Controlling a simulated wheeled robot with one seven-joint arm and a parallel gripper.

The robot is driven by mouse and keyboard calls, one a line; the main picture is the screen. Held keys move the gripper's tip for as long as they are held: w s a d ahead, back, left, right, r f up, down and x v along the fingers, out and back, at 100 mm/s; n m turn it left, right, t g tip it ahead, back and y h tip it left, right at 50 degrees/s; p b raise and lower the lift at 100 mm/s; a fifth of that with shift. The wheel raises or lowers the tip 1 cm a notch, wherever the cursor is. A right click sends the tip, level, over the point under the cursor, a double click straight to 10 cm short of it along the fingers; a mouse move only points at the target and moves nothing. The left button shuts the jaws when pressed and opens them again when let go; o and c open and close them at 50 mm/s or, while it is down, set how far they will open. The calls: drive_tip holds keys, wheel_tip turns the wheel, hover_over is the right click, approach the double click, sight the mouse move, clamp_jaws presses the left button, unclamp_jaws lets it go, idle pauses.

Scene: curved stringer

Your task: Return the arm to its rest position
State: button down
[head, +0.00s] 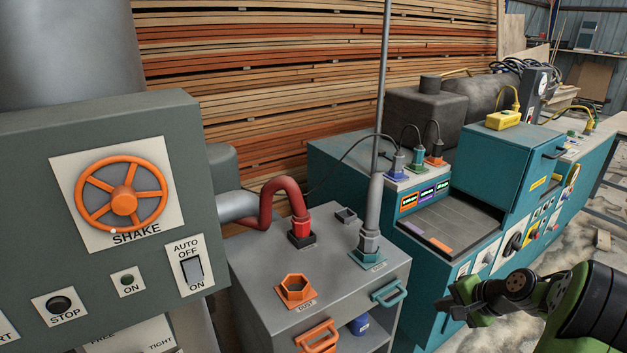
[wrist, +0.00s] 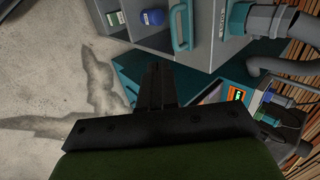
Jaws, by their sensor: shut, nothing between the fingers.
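My gripper (head: 462,298) is at the lower right of the head view, at the end of my dark and green arm. It is in front of the teal machine and to the right of the grey cabinet (head: 330,287). In the wrist view my gripper (wrist: 160,72) has its black fingers together, with nothing between them. The fingertips point toward the lower edge of the grey cabinet, which also shows in the wrist view (wrist: 207,42). I cannot tell the exact gap between fingers and cabinet.
A large teal machine (head: 470,217) stands behind my arm. The grey cabinet has a teal handle (head: 389,292), an orange handle (head: 317,338) and an orange hex socket (head: 296,290) on top. A control panel with an orange wheel (head: 123,195) is at left. Bare floor (wrist: 45,70) lies beside the cabinet.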

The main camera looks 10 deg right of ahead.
drive_tip(key=s+a+r+n+g+h+p, duration=0.15)
drive_tip(key=a+r+n, duration=0.25)
drive_tip(key=a+r, duration=0.4)
drive_tip(key=s+a+r+n+g+p, duration=0.1)
drive_tip(key=s+a+r+n+p, duration=0.2)
drive_tip(key=a+r, duration=0.45)
drive_tip(key=s+a+r+n+p, duration=0.1)
drive_tip(key=s+a+n, duration=0.1)
drive_tip(key=s, duration=0.3)
drive_tip(key=s+a+r+n+h+p, duration=0.1)
drive_tip(key=s+a+r+n, duration=0.1)
drive_tip(key=s+a, duration=0.3)
drive_tip(key=s+a+r+n+p, duration=0.1)
drive_tip(key=s+a+r+n, duration=0.1)
drive_tip(key=s, duration=0.4)
drive_tip(key=shift+s+a+r+n+t, duration=0.25)
drive_tip(key=shift+s+a+n+t, duration=0.15)
drive_tip(key=shift+a, duration=0.25)
drive_tip(key=shift+w, duration=0.1)
